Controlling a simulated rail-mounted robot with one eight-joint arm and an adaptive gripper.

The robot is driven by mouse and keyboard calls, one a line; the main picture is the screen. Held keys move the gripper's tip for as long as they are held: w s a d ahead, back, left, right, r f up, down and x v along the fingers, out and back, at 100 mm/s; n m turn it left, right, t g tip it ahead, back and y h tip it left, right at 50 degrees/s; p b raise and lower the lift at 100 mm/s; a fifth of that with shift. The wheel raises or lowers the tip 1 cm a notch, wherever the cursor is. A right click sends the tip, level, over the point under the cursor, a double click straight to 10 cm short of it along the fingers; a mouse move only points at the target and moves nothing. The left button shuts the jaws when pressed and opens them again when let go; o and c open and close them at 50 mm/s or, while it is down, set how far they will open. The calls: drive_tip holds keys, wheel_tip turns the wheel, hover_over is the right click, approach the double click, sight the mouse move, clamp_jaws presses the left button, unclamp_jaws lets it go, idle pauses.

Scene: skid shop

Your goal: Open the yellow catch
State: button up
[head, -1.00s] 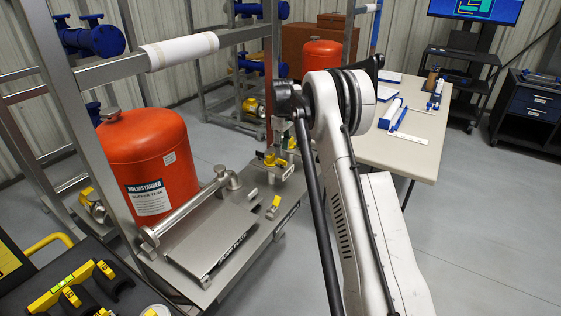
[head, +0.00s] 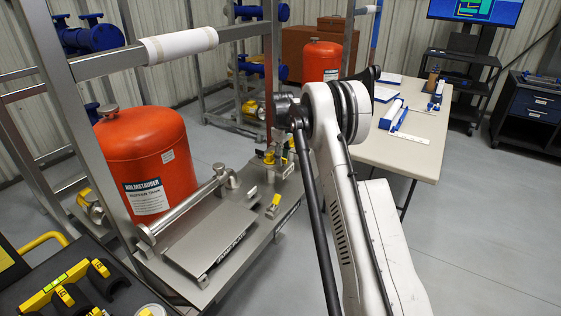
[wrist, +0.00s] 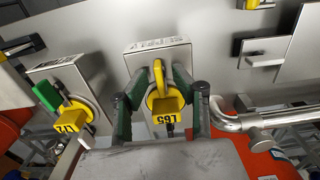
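In the wrist view a yellow catch (wrist: 165,98) with a looped handle and a tag reading about L65 sits on a grey metal box (wrist: 158,58). My gripper (wrist: 158,78) has its two dark fingers with green pads on either side of this catch. A gap shows at the left finger; the right finger is close to the catch, and contact there is unclear. To the left, a second yellow catch (wrist: 76,108) with a green lever and a tag like L72 is on another box. In the head view my arm hides most of the gripper.
A steel skid plate (head: 215,235) carries a pipe and stands beside a red-orange tank (head: 145,165). A lone yellow-handled piece (head: 273,201) sits on the skid's front side. A work table (head: 405,150) stands to the right. The floor in front is clear.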

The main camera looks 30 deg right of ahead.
clamp_jaws()
drive_tip(key=shift+f+m+b, duration=0.1)
drive_tip(key=shift+m+b, duration=0.5)
drive_tip(key=shift+m, duration=1.1)
drive_tip(key=shift+b, duration=0.3)
drive_tip(key=shift+m+b, duration=0.5)
drive_tip(key=shift+m, duration=1.2)
